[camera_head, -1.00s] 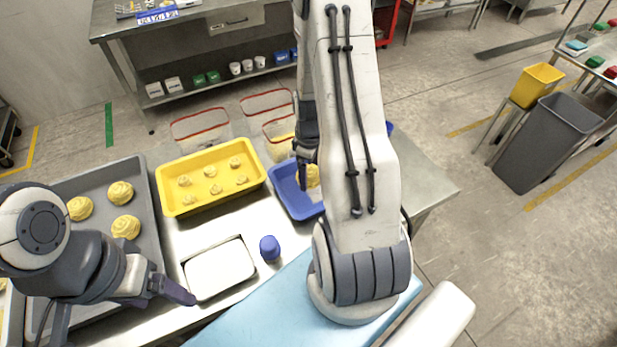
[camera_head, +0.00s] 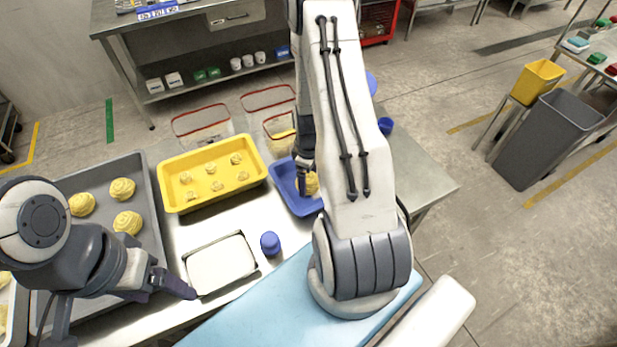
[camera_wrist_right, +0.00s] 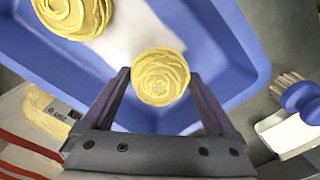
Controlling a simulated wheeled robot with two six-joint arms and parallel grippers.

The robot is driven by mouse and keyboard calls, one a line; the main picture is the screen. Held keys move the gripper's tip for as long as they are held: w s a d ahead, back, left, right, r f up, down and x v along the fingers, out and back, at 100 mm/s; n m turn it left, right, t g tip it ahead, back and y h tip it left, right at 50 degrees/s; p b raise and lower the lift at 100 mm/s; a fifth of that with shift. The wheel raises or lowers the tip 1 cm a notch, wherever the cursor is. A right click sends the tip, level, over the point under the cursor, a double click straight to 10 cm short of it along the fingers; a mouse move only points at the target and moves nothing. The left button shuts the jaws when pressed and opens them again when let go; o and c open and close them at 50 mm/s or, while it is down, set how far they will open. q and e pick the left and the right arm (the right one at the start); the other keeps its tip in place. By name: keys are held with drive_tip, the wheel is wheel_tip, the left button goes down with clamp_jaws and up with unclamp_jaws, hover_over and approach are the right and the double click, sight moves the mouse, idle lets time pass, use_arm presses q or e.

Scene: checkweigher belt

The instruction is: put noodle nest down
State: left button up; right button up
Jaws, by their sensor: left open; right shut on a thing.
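My right gripper (camera_wrist_right: 159,76) is shut on a round yellow noodle nest (camera_wrist_right: 160,88), seen in the right wrist view over the blue tray (camera_wrist_right: 235,35). Another nest (camera_wrist_right: 72,14) lies in that tray at upper left, beside a white patch. In the head view, the blue tray (camera_head: 291,193) is partly behind my right arm. A nest (camera_head: 309,185) shows there below the right gripper (camera_head: 304,166); I cannot tell which of the two it is. Whether the held nest touches the tray floor is unclear. My left gripper (camera_head: 178,285) is open and empty beside the white-topped scale plate (camera_head: 220,264).
A yellow tray (camera_head: 180,160) with several small nests stands left of the blue tray. A grey tray (camera_head: 95,178) with larger nests is at far left. A blue knob-like object (camera_head: 270,243) stands near the plate. Red-rimmed clear bins (camera_head: 201,125) are behind.

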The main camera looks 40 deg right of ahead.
sight(308, 177)
drive_tip(key=shift+f, duration=0.25)
drive_tip(key=o, duration=1.1)
drive_tip(key=shift+r, duration=0.1)
drive_tip(key=shift+r, duration=0.2)
wheel_tip(308, 177, up, 13)
drive_tip(key=b, duration=0.1)
drive_tip(key=a+r+n, duration=0.1)
drive_tip(key=a+r, duration=0.2)
drive_tip(key=a, duration=0.6)
drive_tip(key=a+r, duration=0.4)
drive_tip(key=a, duration=0.4)
drive_tip(key=shift+n+y, duration=0.4)
drive_tip(key=shift+y, duration=0.1)
drive_tip(key=s+a+r, duration=0.1)
drive_tip(key=s+a, duration=0.3)
drive_tip(key=s, duration=0.1)
drive_tip(key=s+a+r, duration=0.2)
drive_tip(key=s+a, duration=0.3)
drive_tip(key=s, duration=0.1)
drive_tip(key=s+a+r, duration=0.1)
drive_tip(key=s+a, duration=0.3)
drive_tip(key=s, duration=0.1)
drive_tip(key=shift+s+a+r, duration=0.2)
drive_tip(key=shift+a+r, duration=0.05)
drive_tip(key=shift+a, duration=0.15)
